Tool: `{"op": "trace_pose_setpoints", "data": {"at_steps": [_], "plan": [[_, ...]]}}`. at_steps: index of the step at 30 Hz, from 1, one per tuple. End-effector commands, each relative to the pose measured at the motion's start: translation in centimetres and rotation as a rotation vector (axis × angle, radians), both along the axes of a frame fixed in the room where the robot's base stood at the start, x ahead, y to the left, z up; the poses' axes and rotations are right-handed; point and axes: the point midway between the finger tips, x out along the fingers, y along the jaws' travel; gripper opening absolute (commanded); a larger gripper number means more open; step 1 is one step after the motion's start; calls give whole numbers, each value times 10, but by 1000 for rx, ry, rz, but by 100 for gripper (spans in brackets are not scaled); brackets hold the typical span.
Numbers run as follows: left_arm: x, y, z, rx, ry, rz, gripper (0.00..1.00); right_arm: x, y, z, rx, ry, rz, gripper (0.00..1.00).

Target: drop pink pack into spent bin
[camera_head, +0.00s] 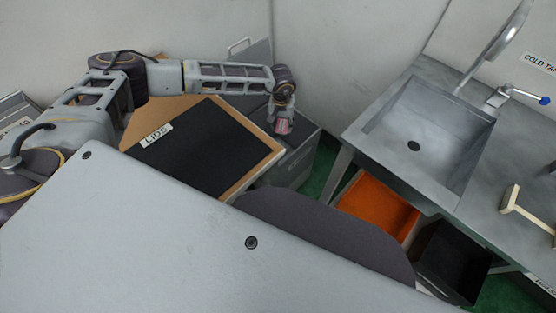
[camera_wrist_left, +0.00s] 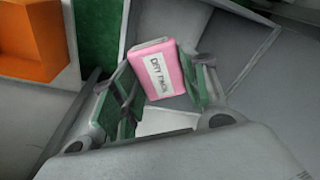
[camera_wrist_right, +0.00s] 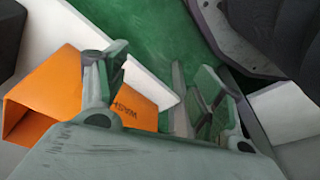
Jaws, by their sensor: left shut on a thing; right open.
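The pink pack (camera_head: 282,127) with a white label hangs in my left gripper (camera_head: 282,112), right of the board marked LIDS. The left wrist view shows the pack (camera_wrist_left: 163,72) between the green finger pads. A grey bin (camera_head: 297,167) stands just below the pack, with a raised grey lid (camera_head: 248,65) behind it. No label reading "spent" is legible, so I cannot tell for certain that this is the spent bin. My right gripper (camera_wrist_right: 155,75) is open and empty in its wrist view; it is hidden in the head view.
A black-topped wooden board (camera_head: 205,150) lies left of the pack. The steel sink (camera_head: 425,140) is at right, with a cold tap. Below it are an orange bin (camera_head: 378,205) and a black bin (camera_head: 453,260). Green floor shows between.

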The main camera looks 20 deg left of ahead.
Motion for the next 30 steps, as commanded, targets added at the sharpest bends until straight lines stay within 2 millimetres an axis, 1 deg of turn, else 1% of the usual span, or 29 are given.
{"op": "trace_pose_setpoints", "data": {"at_steps": [1,3,15,24,30], "plan": [[4,3,-7,1,-2,10,21,3,1,2,3,-5,0,68],[9,8,-13,2,-1,23,21,6,3,9,7,-8,2,68],[37,36,-40,5,-3,105,21,17,11,51,25,-27,8,68],[59,60,-54,6,-10,171,21,18,14,84,37,-40,13,68],[68,71,-58,6,-15,200,21,16,15,100,42,-46,17,68]]}}
